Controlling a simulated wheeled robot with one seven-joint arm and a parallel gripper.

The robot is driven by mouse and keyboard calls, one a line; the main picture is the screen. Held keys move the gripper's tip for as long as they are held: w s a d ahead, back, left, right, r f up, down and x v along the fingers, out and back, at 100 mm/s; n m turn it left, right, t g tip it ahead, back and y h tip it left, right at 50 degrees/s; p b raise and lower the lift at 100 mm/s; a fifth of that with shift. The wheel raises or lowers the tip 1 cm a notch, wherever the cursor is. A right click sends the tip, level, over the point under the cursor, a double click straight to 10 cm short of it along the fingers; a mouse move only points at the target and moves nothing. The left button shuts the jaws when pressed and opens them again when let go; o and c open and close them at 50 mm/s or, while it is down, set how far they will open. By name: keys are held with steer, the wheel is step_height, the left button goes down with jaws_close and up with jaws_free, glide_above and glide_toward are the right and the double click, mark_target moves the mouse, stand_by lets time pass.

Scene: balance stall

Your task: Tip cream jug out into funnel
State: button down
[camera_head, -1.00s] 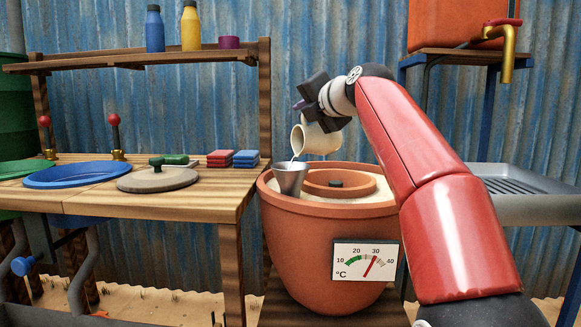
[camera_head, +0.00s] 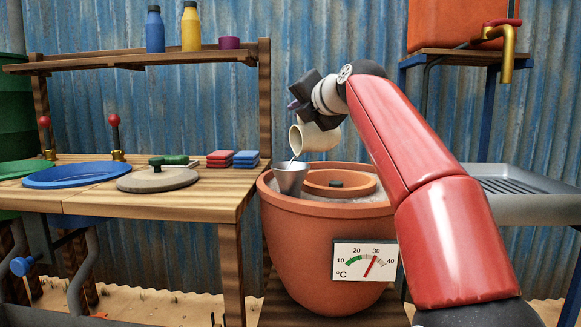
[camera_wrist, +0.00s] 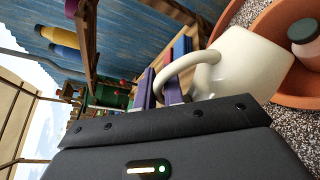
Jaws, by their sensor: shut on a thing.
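The cream jug (camera_head: 316,137) is tipped over to the left above the grey metal funnel (camera_head: 291,178). A thin white stream runs from its mouth into the funnel. My gripper (camera_head: 309,112) is shut on the jug from above and behind. In the wrist view the purple fingers (camera_wrist: 160,88) are at the handle of the cream jug (camera_wrist: 238,62). The funnel stands at the left inside the rim of a large terracotta pot (camera_head: 325,245). The level inside the funnel cannot be seen.
A wooden counter (camera_head: 205,200) with plates and blocks stands left; a metal sink (camera_head: 520,187) is at right.

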steer(key=shift+s+a, duration=0.1)
steer(key=shift+s+a+r+n+b, duration=0.1)
steer(key=shift+s+a+n+b, duration=0.15)
steer(key=shift+a+n, duration=0.25)
steer(key=shift+s+a+n+b, duration=0.15)
steer(key=shift+a+n+b, duration=0.1)
steer(key=shift+n, duration=0.35)
steer(key=shift+a+h, duration=0.1)
steer(key=shift+h, duration=0.2)
